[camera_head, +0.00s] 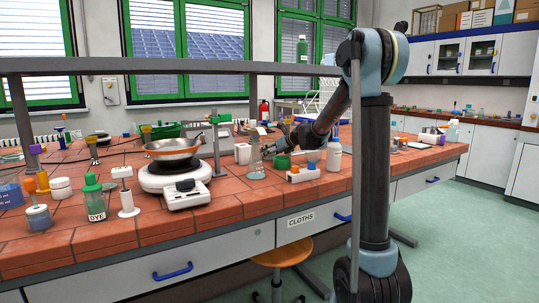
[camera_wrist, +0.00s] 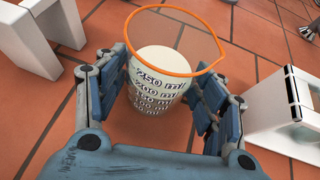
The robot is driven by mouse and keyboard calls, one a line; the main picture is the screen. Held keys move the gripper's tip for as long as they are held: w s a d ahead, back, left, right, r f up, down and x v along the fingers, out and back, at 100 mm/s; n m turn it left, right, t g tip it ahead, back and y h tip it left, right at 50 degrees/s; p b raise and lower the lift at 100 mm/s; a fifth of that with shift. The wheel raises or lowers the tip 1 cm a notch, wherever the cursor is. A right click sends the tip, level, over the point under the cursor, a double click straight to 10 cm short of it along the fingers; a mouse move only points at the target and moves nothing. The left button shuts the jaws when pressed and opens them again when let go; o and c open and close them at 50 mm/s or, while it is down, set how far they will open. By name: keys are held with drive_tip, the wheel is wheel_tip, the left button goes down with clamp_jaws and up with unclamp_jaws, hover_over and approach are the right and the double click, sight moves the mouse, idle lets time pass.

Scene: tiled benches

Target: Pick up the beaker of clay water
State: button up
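The beaker of clay water (camera_wrist: 158,95) stands on the red tiles in the wrist view. It is clear with an orange rim, dark ml markings and pale, whitish contents. My gripper (camera_wrist: 160,80) has one blue finger on each side of the beaker, below the rim. The fingers are spread and I see no firm grip on it. In the head view my gripper (camera_head: 270,149) is low over the middle of the bench, and the beaker cannot be told for sure among the glassware there.
In the wrist view a white block-like stand (camera_wrist: 30,40) is at left and a white box-shaped object (camera_wrist: 290,115) at right. In the head view a pan (camera_head: 173,148), a scale (camera_head: 187,194), a green dye bottle (camera_head: 94,200) and a white bottle (camera_head: 333,157) crowd the bench.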

drive_tip(key=c, duration=0.5)
wheel_tip(320, 180, up, 28)
idle(0.4)
drive_tip(key=o, duration=0.3)
drive_tip(key=c, duration=0.4)
